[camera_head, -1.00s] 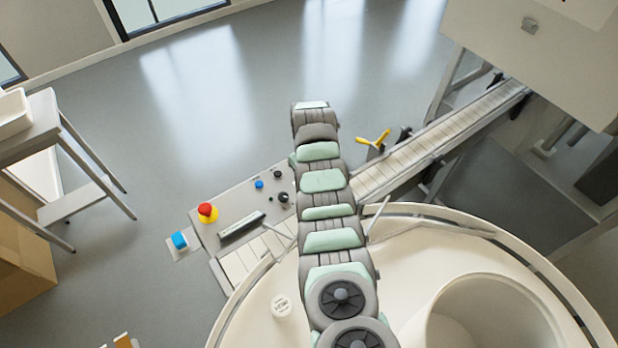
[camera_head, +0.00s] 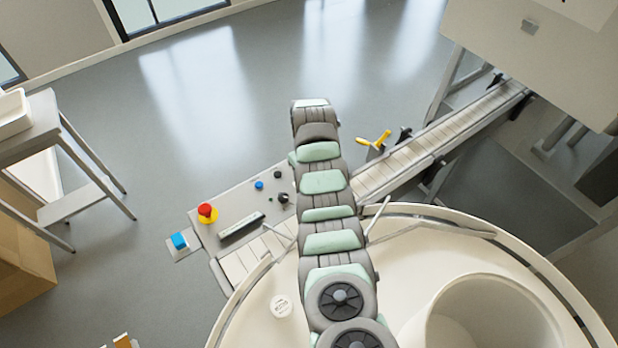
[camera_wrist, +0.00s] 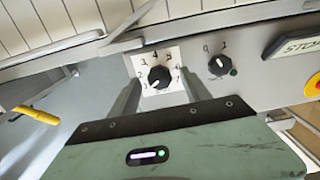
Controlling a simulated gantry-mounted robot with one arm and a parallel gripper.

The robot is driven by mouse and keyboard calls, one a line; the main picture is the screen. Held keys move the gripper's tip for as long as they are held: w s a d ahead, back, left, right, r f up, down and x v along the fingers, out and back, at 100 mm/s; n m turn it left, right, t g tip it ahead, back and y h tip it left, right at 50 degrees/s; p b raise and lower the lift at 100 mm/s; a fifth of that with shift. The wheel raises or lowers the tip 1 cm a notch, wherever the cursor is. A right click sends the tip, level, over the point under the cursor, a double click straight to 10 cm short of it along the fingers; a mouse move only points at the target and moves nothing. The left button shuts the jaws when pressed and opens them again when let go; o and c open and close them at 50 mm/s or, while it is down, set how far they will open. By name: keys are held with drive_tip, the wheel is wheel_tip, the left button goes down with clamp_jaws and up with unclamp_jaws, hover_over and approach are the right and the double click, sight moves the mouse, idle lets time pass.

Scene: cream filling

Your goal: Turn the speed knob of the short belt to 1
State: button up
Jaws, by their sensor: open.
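The speed knob (camera_wrist: 159,77) is a black round knob on a white dial plate with numbers around it, in the middle of the wrist view. Its pale mark seems to point to the lower left, near the low numbers, but is too small to read surely. My gripper (camera_wrist: 161,80) is open, with one finger to the left and one to the right of this knob. I cannot tell whether they touch it. In the head view my arm runs over the control panel (camera_head: 232,205), and my fingers are hidden.
A smaller black knob (camera_wrist: 219,66) marked 0 and 1 sits close right of my right finger. A red emergency stop (camera_head: 207,212) and a blue button (camera_head: 259,185) are on the panel. The conveyor belt (camera_head: 440,142) with a yellow handle (camera_head: 374,141) lies to the right.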

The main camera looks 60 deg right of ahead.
wheel_tip(320, 180, up, 10)
drive_tip(key=shift+b, duration=0.3)
idle(0.5)
